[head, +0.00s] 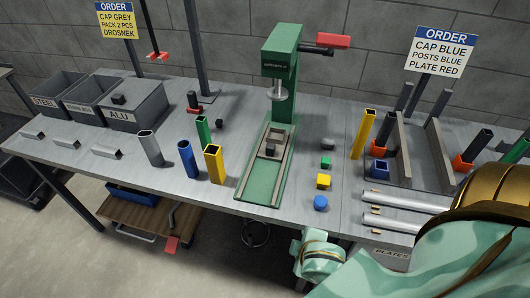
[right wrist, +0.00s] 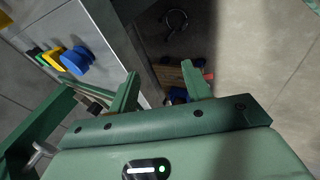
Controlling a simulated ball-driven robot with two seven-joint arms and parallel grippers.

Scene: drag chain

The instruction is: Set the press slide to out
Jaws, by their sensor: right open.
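The green press (head: 281,62) stands at the back middle of the table in the head view, with a red-tipped lever at its top right. Its slide (head: 262,152) is a small grey carriage bearing a dark block. It sits at the rear part of the green rail bed (head: 262,185), close under the ram; the front of the bed is bare. My right gripper (head: 318,258) is beyond the table's front edge, right of the bed's front end. In the right wrist view its fingers (right wrist: 160,88) are apart and empty. My left gripper is not in view.
Blue (head: 320,203), yellow (head: 323,181) and green (head: 326,162) caps stand right of the bed. Upright yellow (head: 214,164) and blue (head: 187,158) posts stand left of it. Grey bars (head: 392,199) lie at the right front. Open floor lies before the table.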

